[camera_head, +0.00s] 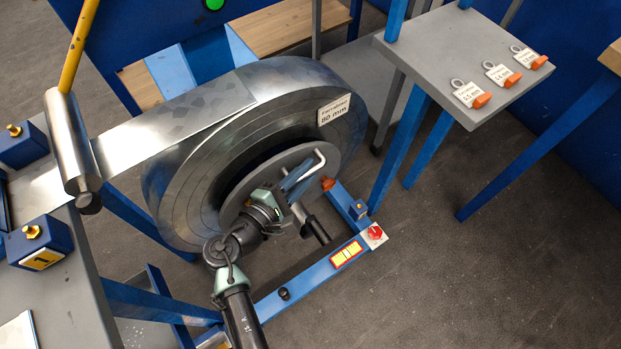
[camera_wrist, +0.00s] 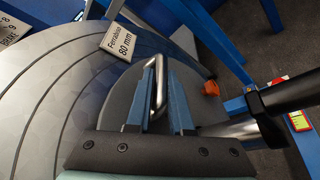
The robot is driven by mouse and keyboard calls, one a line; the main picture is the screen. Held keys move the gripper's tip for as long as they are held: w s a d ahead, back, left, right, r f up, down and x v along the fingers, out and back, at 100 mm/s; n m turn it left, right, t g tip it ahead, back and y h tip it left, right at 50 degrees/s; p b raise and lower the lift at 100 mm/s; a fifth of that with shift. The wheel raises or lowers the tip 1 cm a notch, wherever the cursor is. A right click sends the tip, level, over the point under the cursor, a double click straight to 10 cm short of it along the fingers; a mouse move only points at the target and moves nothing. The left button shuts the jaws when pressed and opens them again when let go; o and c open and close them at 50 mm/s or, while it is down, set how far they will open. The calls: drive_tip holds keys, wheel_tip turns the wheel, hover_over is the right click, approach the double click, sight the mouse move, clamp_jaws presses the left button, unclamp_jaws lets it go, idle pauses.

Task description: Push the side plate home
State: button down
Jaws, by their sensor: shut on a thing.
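The side plate (camera_head: 262,170) is a grey round disc on the near face of the big steel strip coil (camera_head: 180,190). A bent metal handle (camera_head: 320,160) stands out from the plate. My gripper (camera_head: 294,186) is in front of the plate with its blue fingers around the handle, shut on it. In the wrist view the fingers (camera_wrist: 158,98) lie on both sides of the handle (camera_wrist: 158,75), with the plate (camera_wrist: 120,92) behind them. The plate looks close to the coil face; whether it touches cannot be told. My arm hides its lower part.
A metal spindle with a black grip (camera_head: 317,230) and an orange part (camera_head: 327,184) stick out beside my gripper. The blue stand (camera_head: 310,275) carries a red knob (camera_head: 375,232). A grey shelf (camera_head: 440,60) with tagged orange pieces is at upper right. Floor at right is clear.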

sight(292, 163)
drive_tip(key=shift+w+a+f+b, duration=0.15)
drive_tip(key=shift+w+a+b, duration=0.2)
drive_tip(key=shift+w+a, duration=0.65)
drive_tip(key=shift+w+a+r, duration=0.15)
drive_tip(key=shift+w+r, duration=0.1)
drive_tip(key=shift+w, duration=0.1)
drive_tip(key=c, duration=1.1)
unclamp_jaws()
drive_tip(key=shift+w, duration=0.1)
drive_tip(key=p+v, duration=0.2)
drive_tip(key=v, duration=1.1)
drive_tip(key=shift+f, duration=0.15)
